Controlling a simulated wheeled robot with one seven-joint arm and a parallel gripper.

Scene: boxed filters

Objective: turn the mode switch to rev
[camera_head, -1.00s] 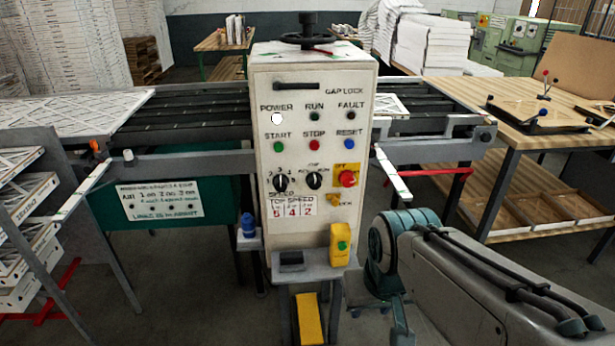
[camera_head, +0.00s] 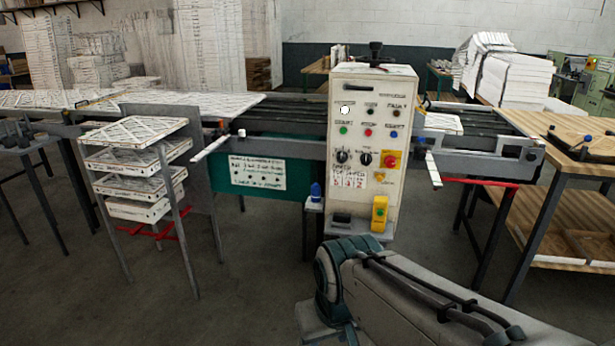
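The cream control panel (camera_head: 372,105) stands upright right of centre, facing me. It carries two black rotary knobs in one row. The left one is the numbered speed knob (camera_head: 342,157). The right one, which looks like the mode switch (camera_head: 365,159), sits between the speed knob and the red emergency button (camera_head: 390,160) on its yellow plate. Its lettering and pointer direction are too small to read. My arm (camera_head: 420,290) reaches in from the lower right, its teal joint below the panel and apart from it. My gripper is not in view.
A yellow pendant box (camera_head: 379,213) and a blue bottle (camera_head: 315,191) are by the panel's foot. A rack of filters (camera_head: 140,160) stands left, a wooden table (camera_head: 565,160) right. Metal rails (camera_head: 480,160) jut out beside the panel. Floor at lower left is clear.

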